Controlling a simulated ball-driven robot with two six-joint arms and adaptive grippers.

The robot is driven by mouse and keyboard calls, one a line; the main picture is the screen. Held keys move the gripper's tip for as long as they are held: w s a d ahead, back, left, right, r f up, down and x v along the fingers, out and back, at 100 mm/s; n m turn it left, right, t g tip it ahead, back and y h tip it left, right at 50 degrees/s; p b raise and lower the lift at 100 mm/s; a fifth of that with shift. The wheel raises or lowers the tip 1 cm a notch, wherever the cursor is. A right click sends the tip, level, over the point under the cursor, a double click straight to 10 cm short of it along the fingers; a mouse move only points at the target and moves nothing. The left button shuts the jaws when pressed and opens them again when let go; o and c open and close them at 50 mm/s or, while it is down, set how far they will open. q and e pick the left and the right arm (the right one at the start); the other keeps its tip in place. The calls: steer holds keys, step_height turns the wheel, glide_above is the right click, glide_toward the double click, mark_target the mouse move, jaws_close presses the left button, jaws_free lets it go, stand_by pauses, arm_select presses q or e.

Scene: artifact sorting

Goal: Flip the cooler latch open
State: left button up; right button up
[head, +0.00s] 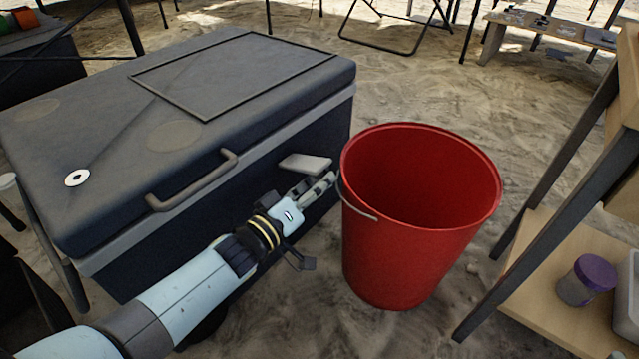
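A large dark blue-grey cooler (110,110) with a grey rim fills the left side, its lid shut. A bar handle (193,181) is on the front edge of the lid. A small light-grey latch plate (305,163) sticks out from the cooler's front near its right end. My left gripper (322,187) reaches in from the lower left, with its fingertips just below and to the right of the latch. The fingers lie close together in this view, and I cannot tell whether they touch the latch or are parted. My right gripper is not in view.
An empty red bucket (420,215) stands on the sand close to the right of my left fingertips. A wooden shelf (560,262) with a purple-lidded jar (586,281) is at the right. A low bench (550,28) is at the back. Open sand lies behind the bucket.

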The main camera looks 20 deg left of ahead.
arm_select(q)
steer(key=v, duration=1.1)
steer(key=shift+s+a, duration=0.15)
steer(key=shift+s, duration=0.2)
